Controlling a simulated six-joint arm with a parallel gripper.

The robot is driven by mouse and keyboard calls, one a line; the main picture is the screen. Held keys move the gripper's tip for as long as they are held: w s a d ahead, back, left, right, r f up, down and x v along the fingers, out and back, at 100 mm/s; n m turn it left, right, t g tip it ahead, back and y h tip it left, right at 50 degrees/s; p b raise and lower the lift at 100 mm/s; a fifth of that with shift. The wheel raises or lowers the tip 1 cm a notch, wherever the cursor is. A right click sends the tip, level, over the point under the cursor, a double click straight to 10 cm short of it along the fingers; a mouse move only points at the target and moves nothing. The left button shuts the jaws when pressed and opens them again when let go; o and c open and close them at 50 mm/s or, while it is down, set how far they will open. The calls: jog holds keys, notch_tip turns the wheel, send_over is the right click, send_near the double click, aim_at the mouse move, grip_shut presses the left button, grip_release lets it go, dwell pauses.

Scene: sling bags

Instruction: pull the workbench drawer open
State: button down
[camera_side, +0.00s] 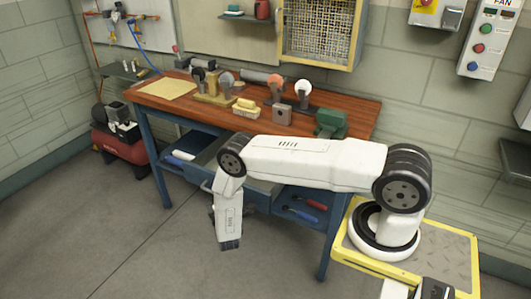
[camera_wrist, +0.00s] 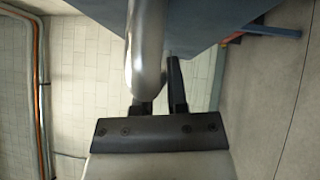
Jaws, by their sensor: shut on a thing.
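The workbench drawer (camera_side: 262,190) is under the middle of the wooden bench top and appears to stand partly out from the frame, mostly covered by my arm. Its blue underside or front fills the top of the wrist view (camera_wrist: 205,18). The drawer handle (camera_wrist: 147,45), a rounded grey metal bar, runs down into the jaws in the wrist view. My gripper (camera_wrist: 160,85) is shut on this handle. One dark finger shows right of the bar; the other is largely hidden behind it. In the side view my wrist hangs in front of the drawer and the jaws' grip is hard to see.
The bench top (camera_side: 352,105) holds several tools and a green vise-like block (camera_side: 331,123). A lower blue shelf (camera_side: 300,206) carries tools. A red compressor (camera_side: 118,140) stands at left. The floor (camera_side: 120,240) in front of the bench is clear.

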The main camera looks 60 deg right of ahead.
jog(key=shift+w, duration=0.1)
jog(key=c, duration=0.7)
grip_release()
jog(key=shift+o, duration=0.2)
jog(key=shift+a, duration=0.1)
jog(key=v, duration=0.7)
jog(key=shift+s+a, duration=0.25)
jog(key=shift+s, duration=0.05)
jog(key=shift+w, duration=0.1)
